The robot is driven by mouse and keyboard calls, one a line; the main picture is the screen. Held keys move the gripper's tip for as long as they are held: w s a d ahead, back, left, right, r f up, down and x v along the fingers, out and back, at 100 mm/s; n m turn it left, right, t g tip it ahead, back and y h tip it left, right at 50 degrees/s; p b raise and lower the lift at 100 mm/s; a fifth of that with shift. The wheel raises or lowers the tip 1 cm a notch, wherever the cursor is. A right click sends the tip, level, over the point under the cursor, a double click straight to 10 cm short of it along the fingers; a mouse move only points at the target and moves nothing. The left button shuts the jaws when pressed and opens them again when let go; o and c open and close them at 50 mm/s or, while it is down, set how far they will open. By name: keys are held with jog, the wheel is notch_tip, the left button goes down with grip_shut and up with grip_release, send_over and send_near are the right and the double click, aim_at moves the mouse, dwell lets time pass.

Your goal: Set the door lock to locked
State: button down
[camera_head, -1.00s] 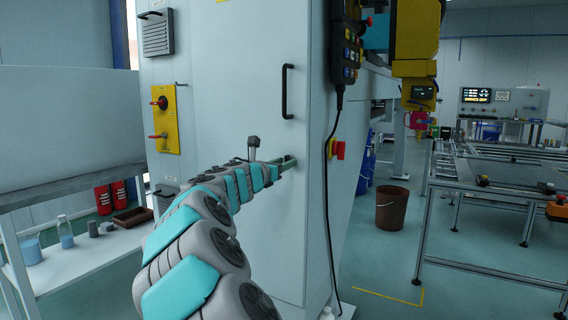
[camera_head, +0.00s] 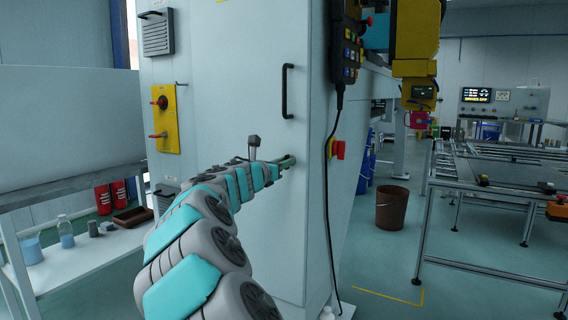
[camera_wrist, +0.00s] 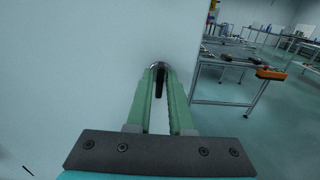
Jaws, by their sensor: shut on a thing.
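The door lock (camera_wrist: 158,65) shows in the wrist view as a round metal collar on the pale cabinet door, with a dark narrow piece (camera_wrist: 160,82) between my fingers. My gripper (camera_wrist: 159,72) has its two green fingers shut on this lock piece from both sides, their tips at the door face. In the head view my gripper (camera_head: 286,162) reaches the cabinet door (camera_head: 292,210) below the black handle (camera_head: 287,91). The lock is hidden there by my fingers. I cannot read any lock marking.
A control pendant (camera_head: 345,52) hangs right of the door with its black cable (camera_head: 326,205) running down. A yellow switch plate (camera_head: 164,118) is on the panel to the left. A brown bucket (camera_head: 391,208) stands on the floor at right. A white shelf table (camera_head: 75,262) is at left.

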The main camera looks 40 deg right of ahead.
jog(key=shift+m, duration=0.3)
jog(key=shift+s+d+f+m+b, duration=0.1)
jog(key=shift+m+b, duration=2.1)
jog(key=shift+m, duration=0.65)
jog(key=shift+s+f+m+b, duration=0.1)
jog(key=shift+m+b, duration=2.1)
jog(key=shift+m, duration=0.6)
jog(key=shift+s+d+f+m+b, duration=0.1)
jog(key=shift+m+b, duration=2.1)
jog(key=shift+m, duration=0.65)
jog(key=shift+a+r, duration=0.1)
jog(key=c, duration=0.9)
grip_release()
jog(key=shift+c, duration=0.2)
jog(key=shift+w, duration=0.1)
jog(key=shift+a, duration=0.1)
